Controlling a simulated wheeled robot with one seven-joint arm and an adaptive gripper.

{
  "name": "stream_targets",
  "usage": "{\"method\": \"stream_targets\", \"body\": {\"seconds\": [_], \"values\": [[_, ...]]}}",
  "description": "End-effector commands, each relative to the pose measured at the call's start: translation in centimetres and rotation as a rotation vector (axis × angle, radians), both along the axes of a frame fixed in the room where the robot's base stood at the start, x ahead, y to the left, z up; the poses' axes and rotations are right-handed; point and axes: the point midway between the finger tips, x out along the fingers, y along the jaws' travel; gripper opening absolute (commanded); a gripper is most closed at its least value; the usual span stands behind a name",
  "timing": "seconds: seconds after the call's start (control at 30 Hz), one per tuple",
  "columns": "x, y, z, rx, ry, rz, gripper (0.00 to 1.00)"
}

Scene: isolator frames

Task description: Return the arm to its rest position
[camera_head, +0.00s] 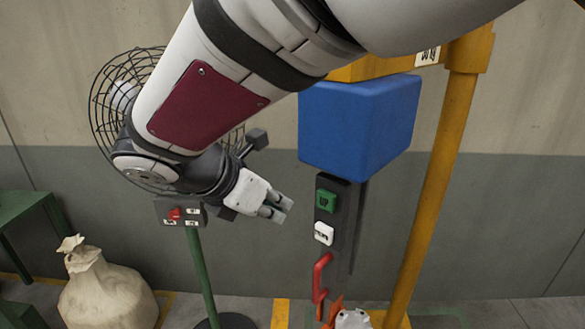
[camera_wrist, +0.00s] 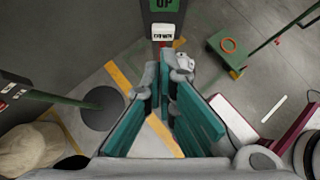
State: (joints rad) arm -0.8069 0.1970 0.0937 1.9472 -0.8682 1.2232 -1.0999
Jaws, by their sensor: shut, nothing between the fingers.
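My arm reaches down from the top of the head view, bent at a joint on the left. My gripper (camera_head: 280,207) points right and slightly down, shut and empty. Its teal finger pads fill the middle of the wrist view (camera_wrist: 164,80). It is left of the dark control pendant (camera_head: 347,220), with a visible gap in the head view. The pendant carries a green button (camera_head: 326,201) and a white button (camera_head: 324,233). The green UP button (camera_wrist: 163,4) and white DOWN button (camera_wrist: 163,31) also show in the wrist view.
A blue box (camera_head: 358,125) hangs from a yellow frame (camera_head: 436,185). A red hook-shaped part (camera_head: 320,278) is below the buttons. A black wire fan guard (camera_head: 105,95) and a switch box on a green post (camera_head: 202,265) are partly behind my arm. A tied sack (camera_head: 105,290) stands lower left.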

Motion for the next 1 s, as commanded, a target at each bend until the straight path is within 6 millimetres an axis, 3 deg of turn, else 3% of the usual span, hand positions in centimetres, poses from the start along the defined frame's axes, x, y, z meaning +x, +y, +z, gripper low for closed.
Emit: {"method": "stream_targets", "body": {"seconds": [0.33,0.43,0.57,0.67,0.8,1.0], "values": [[-0.1,0.0,0.1,0.002,0.000,-0.003,0.00],[-0.2,-1.2,0.4,0.038,-0.009,-0.050,0.00],[-1.2,-5.4,1.4,0.180,-0.045,-0.240,0.00],[-3.0,-9.7,2.1,0.348,-0.095,-0.467,0.00],[-6.2,-14.7,2.7,0.592,-0.182,-0.808,0.00],[-11.1,-19.4,3.0,0.939,-0.329,-1.293,0.00]]}}
